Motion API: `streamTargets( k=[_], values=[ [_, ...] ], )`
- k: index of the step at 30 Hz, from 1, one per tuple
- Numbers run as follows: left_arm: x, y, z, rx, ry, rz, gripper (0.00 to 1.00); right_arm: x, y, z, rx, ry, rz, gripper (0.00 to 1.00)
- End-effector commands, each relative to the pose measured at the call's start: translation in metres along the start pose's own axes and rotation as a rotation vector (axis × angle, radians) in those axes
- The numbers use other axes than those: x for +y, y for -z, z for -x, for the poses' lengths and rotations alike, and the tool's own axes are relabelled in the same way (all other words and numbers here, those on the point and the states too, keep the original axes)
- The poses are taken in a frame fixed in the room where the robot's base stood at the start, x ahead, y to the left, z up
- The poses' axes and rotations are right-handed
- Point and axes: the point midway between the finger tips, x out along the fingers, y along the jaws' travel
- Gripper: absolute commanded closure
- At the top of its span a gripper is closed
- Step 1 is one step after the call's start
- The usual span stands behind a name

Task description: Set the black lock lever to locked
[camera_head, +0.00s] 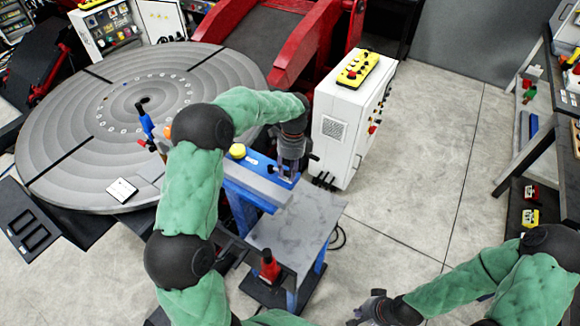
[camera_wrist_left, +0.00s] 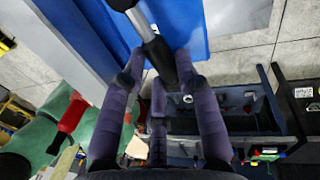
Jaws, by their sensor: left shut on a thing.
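In the left wrist view the black lock lever (camera_wrist_left: 157,58) has a dark grip on a light metal rod, against a blue surface. The fingers of my left gripper (camera_wrist_left: 160,72) are closed around its grip. In the head view my left gripper (camera_head: 288,168) points down at the right end of the blue beam (camera_head: 258,184). There the gripper and wrist mostly hide the lever. My right gripper (camera_head: 372,308) is low in the head view, away from the beam; its finger opening cannot be made out.
A yellow round button (camera_head: 237,151) sits on the beam, left of my left gripper. A large grey round table (camera_head: 60,130) fills the left. A white control cabinet (camera_head: 340,125) stands close on the right. Grey floor (camera_head: 430,170) beyond it is clear.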

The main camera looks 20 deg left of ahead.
Motion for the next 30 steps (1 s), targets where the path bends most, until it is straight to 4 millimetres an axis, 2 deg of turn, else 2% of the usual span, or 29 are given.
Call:
streamTargets(
  k=[9,26,27,29,30],
  values=[
    [0.0085,-0.0005,-0.0013,-0.024,0.0,-0.124,1.0,-0.0004,0.0,0.0012,0.0,0.0,0.0,1.0],
    [0.01,-0.0011,-0.0017,-0.03,0.001,-0.153,1.0,-0.0005,0.0,0.0013,0.0,0.0,0.0,1.0],
    [0.01,-0.0011,-0.0018,-0.031,0.0,-0.152,0.6,-0.0005,-0.0001,0.0013,0.0,0.0,0.0,1.0],
    [0.01,-0.0011,-0.0018,-0.03,0.0,-0.152,0.44,-0.0005,0.0,0.0013,0.0,0.0,0.0,1.0],
    [0.01,-0.0011,-0.0018,-0.03,0.0,-0.151,0.44,-0.0005,-0.0001,0.0013,0.0,0.0,0.0,1.0]
  ],
)
